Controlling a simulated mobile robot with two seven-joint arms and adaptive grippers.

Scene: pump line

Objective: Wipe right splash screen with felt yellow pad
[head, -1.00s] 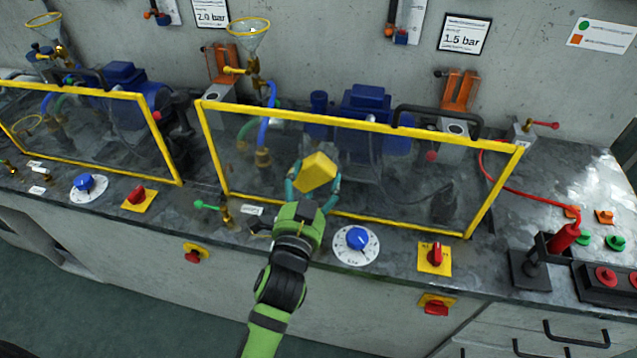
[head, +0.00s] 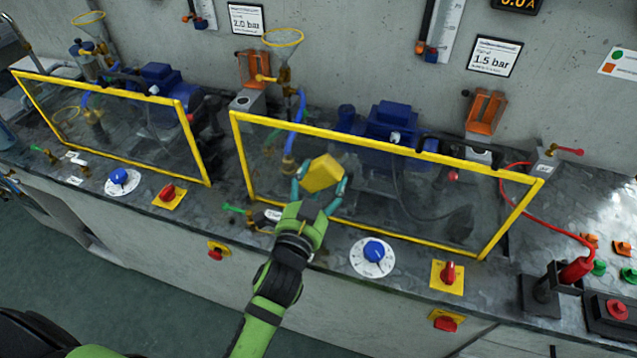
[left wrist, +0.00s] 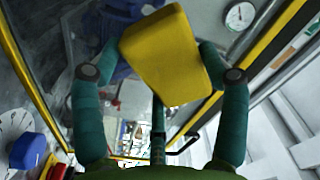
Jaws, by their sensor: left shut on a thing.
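The right splash screen (head: 420,195) is a clear pane in a yellow frame, standing upright on the bench in the head view. My left gripper (head: 320,186) is in front of its left half, shut on the yellow felt pad (head: 322,173). The pad also shows between the two fingers in the left wrist view (left wrist: 168,55). I cannot tell whether the pad touches the pane. The left splash screen (head: 120,135) stands apart to the left. My right gripper is not in view.
A blue dial (head: 373,252) and a red switch on a yellow plate (head: 447,275) sit on the bench in front of the screen. A green-handled valve (head: 237,209) is left of my gripper. A red hose (head: 560,222) lies to the right.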

